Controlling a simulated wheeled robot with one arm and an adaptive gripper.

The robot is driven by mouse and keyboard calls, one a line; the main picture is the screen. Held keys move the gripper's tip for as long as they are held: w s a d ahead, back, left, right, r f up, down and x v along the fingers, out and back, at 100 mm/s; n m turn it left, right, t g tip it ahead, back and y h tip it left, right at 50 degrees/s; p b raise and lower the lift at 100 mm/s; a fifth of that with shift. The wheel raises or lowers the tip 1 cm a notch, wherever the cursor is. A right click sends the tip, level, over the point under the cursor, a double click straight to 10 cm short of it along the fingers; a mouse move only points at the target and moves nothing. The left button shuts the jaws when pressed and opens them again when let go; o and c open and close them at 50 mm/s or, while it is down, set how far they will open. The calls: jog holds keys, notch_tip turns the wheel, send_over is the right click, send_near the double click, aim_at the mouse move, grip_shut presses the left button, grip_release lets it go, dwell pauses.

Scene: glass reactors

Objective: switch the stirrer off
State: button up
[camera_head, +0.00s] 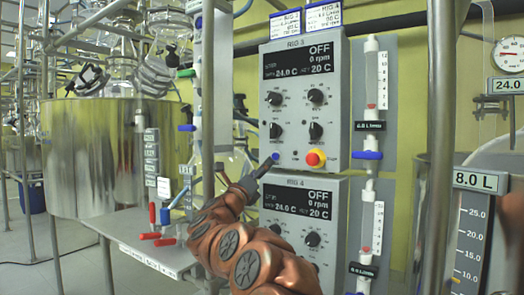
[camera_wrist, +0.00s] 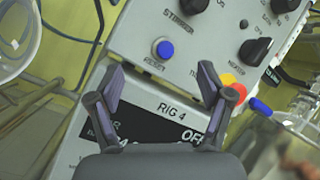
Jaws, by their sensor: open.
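The upper control box (camera_head: 340,120), labelled RIG 3, has a display (camera_head: 300,61) reading OFF and 0 rpm. It carries several black knobs, a blue button (camera_head: 275,157) and a red stop button (camera_head: 315,158) on a yellow base. My gripper (camera_head: 264,170) is at the lower left of this box, close to the blue button. In the wrist view my gripper (camera_wrist: 160,82) is open and empty, with the blue button (camera_wrist: 163,49) just beyond the gap between its fingertips. A stirrer knob (camera_wrist: 193,5) and a heater knob (camera_wrist: 255,50) also show there.
A second box (camera_head: 335,200), labelled RIG 4, hangs below and reads OFF; my arm covers part of it. Flow tubes (camera_head: 376,80) stand to the right. A steel vessel (camera_head: 105,150) and a shelf (camera_head: 125,228) with red valve handles are at left. A post (camera_head: 436,120) stands at right.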

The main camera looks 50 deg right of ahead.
jog(key=shift+h, duration=0.4)
jog(key=shift+s+a+r+p, duration=0.15)
jog(key=shift+r+p, duration=0.35)
jog(key=shift+r, duration=1.95)
